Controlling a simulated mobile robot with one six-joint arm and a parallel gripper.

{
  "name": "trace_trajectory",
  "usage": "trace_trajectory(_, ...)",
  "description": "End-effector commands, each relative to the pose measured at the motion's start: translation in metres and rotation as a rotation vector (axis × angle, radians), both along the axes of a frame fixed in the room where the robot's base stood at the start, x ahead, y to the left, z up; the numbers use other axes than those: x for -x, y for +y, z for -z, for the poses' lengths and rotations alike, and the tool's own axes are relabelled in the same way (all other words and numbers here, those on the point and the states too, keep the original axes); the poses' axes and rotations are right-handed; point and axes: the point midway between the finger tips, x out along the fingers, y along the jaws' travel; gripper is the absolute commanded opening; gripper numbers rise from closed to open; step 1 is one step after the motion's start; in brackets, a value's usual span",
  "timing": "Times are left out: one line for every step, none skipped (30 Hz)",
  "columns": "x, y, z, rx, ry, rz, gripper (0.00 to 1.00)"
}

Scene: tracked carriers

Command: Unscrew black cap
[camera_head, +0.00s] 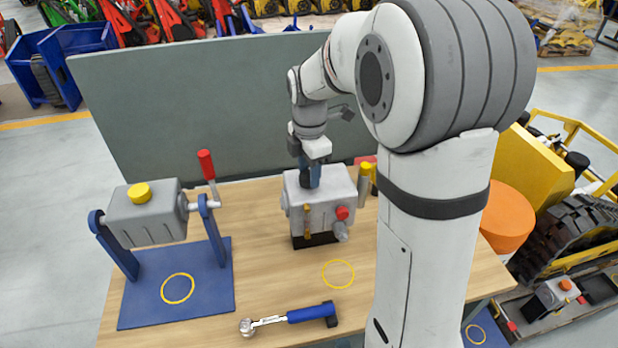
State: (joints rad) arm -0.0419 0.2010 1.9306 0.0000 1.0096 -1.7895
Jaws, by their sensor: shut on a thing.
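A grey gearbox-like housing (330,209) stands on the wooden table on a dark base. It has a red knob and a yellow-topped part on its right side. My gripper (311,184) points straight down at the top of this housing and is shut. Its dark blue fingers meet the top face, where they close on what seems to be the black cap. The cap itself is hidden by the fingers, so its thread and any gap to the housing cannot be seen.
A grey box with a yellow cap (139,193) and a red-handled crank (207,165) sits in a blue stand (213,290) at left. A blue-handled wrench (290,317) lies in front. A grey-green panel (200,110) stands behind. Free table lies around a yellow ring (339,261).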

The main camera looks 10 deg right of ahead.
Motion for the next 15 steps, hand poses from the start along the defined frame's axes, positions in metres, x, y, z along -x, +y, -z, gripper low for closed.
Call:
trace_trajectory(0.0003, -0.0001, 0.0006, 0.001, 0.002, -0.032, 0.15)
trace_trajectory(0.0003, -0.0001, 0.0007, 0.001, 0.002, -0.048, 0.15)
trace_trajectory(0.0003, -0.0001, 0.0007, 0.001, 0.002, -0.060, 0.15)
trace_trajectory(0.0003, -0.0001, 0.0007, 0.001, 0.002, -0.065, 0.15)
trace_trajectory(0.0003, -0.0001, 0.0007, 0.001, 0.002, -0.068, 0.15)
trace_trajectory(0.0003, -0.0001, 0.0007, 0.001, 0.002, -0.069, 0.15)
trace_trajectory(0.0003, -0.0001, 0.0008, 0.001, 0.002, -0.068, 0.15)
trace_trajectory(0.0003, -0.0001, 0.0008, 0.001, 0.002, -0.068, 0.15)
trace_trajectory(0.0004, -0.0001, 0.0008, 0.001, 0.002, -0.067, 0.15)
trace_trajectory(0.0004, -0.0001, 0.0008, 0.001, 0.002, -0.067, 0.15)
trace_trajectory(0.0004, -0.0001, 0.0008, 0.001, 0.002, -0.067, 0.15)
trace_trajectory(0.0004, -0.0001, 0.0008, 0.001, 0.002, -0.073, 0.15)
trace_trajectory(0.0004, -0.0001, 0.0008, 0.001, 0.002, -0.084, 0.15)
trace_trajectory(0.0004, -0.0001, 0.0008, 0.001, 0.002, -0.102, 0.15)
trace_trajectory(0.0004, -0.0001, 0.0008, 0.001, 0.002, -0.138, 0.15)
